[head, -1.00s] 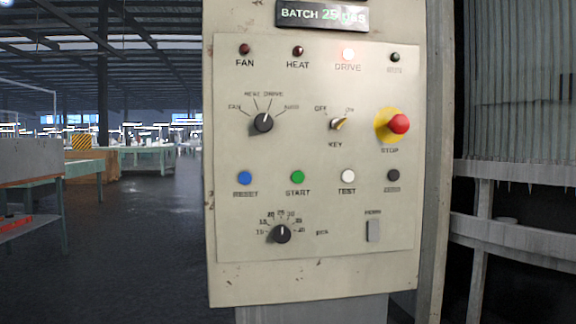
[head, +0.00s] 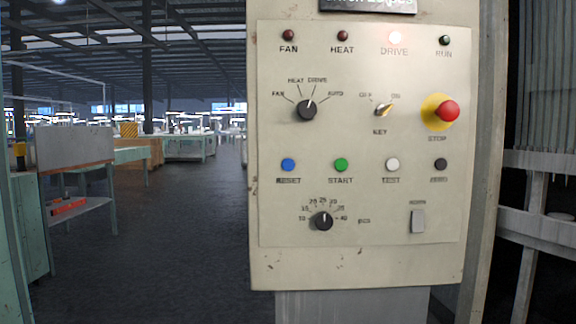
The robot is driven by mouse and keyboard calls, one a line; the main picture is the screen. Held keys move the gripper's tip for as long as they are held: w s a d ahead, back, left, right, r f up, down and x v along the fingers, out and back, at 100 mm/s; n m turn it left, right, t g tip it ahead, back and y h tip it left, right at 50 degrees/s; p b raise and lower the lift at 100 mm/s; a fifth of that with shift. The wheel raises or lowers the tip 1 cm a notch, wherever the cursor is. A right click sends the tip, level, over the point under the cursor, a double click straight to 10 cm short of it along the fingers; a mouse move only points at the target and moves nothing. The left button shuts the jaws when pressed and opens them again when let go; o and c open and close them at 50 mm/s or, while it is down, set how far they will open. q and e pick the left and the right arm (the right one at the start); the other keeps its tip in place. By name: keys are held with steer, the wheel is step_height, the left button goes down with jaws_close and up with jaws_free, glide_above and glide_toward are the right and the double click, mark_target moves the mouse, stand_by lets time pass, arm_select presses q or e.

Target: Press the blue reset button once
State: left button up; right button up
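The blue reset button (head: 288,165) is at the left end of the button row on the beige control panel (head: 360,262). The label RESET is under it. Nothing touches or covers it. To its right are the green START button (head: 341,165), the white TEST button (head: 392,164) and the dark ZERO button (head: 441,164). The DRIVE lamp (head: 395,37) is lit; the FAN, HEAT and RUN lamps look dark. Neither of my grippers shows in the head view.
The panel also carries a red STOP button (head: 448,111), a key switch (head: 383,109), a mode knob (head: 307,110), a lower knob (head: 323,221) and a small switch (head: 418,220). Benches stand at the left. The floor (head: 150,240) left of the panel is open.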

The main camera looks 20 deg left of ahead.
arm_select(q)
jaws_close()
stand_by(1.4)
